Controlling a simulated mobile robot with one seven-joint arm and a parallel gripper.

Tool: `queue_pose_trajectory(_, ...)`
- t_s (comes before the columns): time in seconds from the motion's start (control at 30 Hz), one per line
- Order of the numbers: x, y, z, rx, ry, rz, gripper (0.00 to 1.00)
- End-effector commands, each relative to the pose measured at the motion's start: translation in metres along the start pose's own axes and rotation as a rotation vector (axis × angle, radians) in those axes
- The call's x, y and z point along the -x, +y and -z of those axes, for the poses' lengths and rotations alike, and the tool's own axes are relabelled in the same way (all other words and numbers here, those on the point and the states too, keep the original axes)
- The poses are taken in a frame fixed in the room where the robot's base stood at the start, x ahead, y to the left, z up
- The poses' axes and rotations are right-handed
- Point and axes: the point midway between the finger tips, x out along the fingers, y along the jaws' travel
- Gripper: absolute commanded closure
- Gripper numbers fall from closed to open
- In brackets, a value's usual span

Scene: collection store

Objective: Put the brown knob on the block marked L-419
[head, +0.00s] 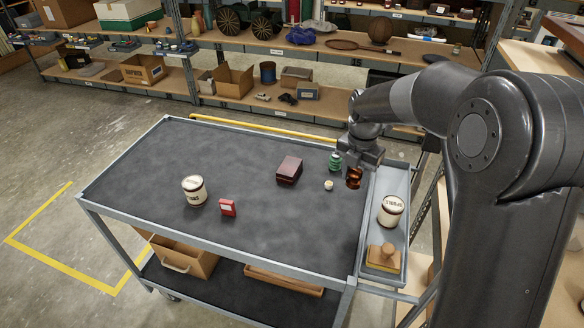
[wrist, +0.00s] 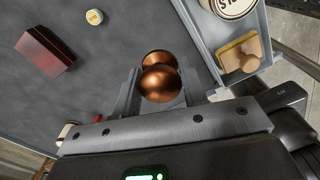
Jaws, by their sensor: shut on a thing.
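The brown knob (head: 354,179) is a shiny copper-brown, double-bulged piece. My gripper (head: 356,168) is shut on it over the right end of the cart top, and its height above the surface is hard to tell. In the wrist view the knob (wrist: 159,83) sits between my fingers (wrist: 158,92). A dark red-brown block (head: 289,170) lies left of my gripper on the cart, apart from it; it also shows at the upper left of the wrist view (wrist: 44,51). No L-419 marking is readable, so I cannot tell whether this is the named block.
On the cart (head: 150,190) are a green ribbed item (head: 335,161), a small cream disc (head: 328,185), a red box (head: 228,208) and a white tin (head: 194,190). The right side tray (head: 394,183) holds another tin (head: 390,210) and a wooden-handled item (head: 383,256). The front middle is clear.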

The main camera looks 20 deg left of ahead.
Motion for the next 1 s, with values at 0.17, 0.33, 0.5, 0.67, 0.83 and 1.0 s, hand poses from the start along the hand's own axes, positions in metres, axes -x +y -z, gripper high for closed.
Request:
queue_pose_trajectory(0.17,0.009,0.059,-0.025,0.030,0.000,-0.002,0.89)
queue_pose_trajectory(0.33,0.014,0.099,-0.039,0.043,0.000,-0.005,0.89)
queue_pose_trajectory(0.5,0.018,0.121,-0.045,0.048,0.002,-0.006,0.89)
queue_pose_trajectory(0.67,0.013,0.135,-0.043,0.049,0.003,-0.006,0.89)
queue_pose_trajectory(0.83,-0.009,0.168,-0.030,0.052,0.004,-0.005,0.89)
queue_pose_trajectory(1.0,-0.032,0.204,-0.016,0.052,0.002,-0.005,0.89)
